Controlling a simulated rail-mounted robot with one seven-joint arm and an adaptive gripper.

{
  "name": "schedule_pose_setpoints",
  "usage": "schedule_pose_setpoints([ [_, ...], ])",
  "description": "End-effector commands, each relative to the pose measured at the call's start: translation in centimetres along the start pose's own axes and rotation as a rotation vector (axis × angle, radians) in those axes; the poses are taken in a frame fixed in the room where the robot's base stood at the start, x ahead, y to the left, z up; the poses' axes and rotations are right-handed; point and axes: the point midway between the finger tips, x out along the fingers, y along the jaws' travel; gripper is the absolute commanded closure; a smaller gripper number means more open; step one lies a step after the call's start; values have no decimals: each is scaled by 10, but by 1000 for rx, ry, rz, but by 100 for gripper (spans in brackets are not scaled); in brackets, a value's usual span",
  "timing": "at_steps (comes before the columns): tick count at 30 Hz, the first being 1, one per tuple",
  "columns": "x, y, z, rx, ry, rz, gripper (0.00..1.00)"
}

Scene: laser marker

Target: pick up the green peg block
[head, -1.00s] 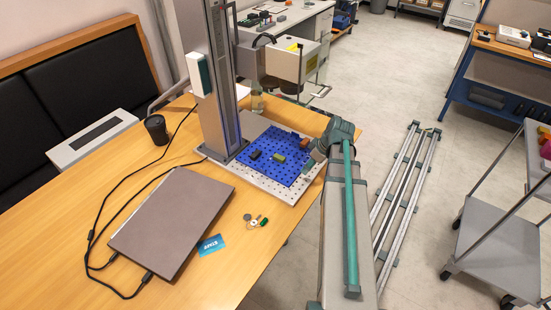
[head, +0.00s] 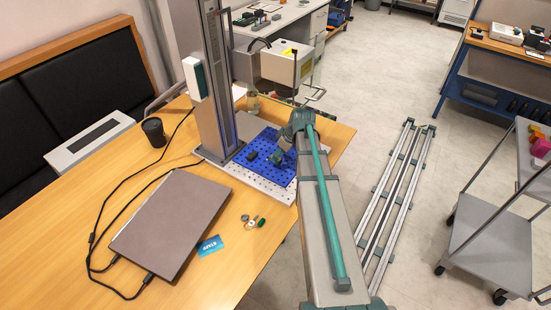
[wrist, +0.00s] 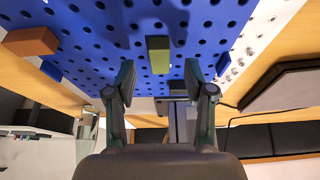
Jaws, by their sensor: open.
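The green peg block (wrist: 158,54) stands on the blue perforated board (wrist: 110,50) in the wrist view. The board also shows in the head view (head: 266,138). My gripper (wrist: 159,75) is open and empty, its two fingers on either side of the line to the green block. The block appears between or just past the fingertips, with a visible gap on each side; I cannot tell the exact depth. In the head view my gripper (head: 282,153) is over the board, and my arm hides the green block.
An orange block (wrist: 30,42) stands to the left on the board in the wrist view. Dark blue blocks (wrist: 222,63) stand near the board's edge. In the head view a black block (head: 252,156) stands left of my gripper, near the tall column (head: 216,90). A laptop (head: 170,218) lies nearby.

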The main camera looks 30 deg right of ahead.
Motion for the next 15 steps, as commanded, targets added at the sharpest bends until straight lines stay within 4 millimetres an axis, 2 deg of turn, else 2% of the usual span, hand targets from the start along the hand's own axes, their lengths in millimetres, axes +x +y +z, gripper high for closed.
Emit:
schedule_pose_setpoints([
  [1, 4, 1, -8, 0, -2, -2, 47],
  [6, 26, 0, -4, 1, -2, -2, 47],
  [15, 31, 0, -4, 0, 0, 1, 47],
])
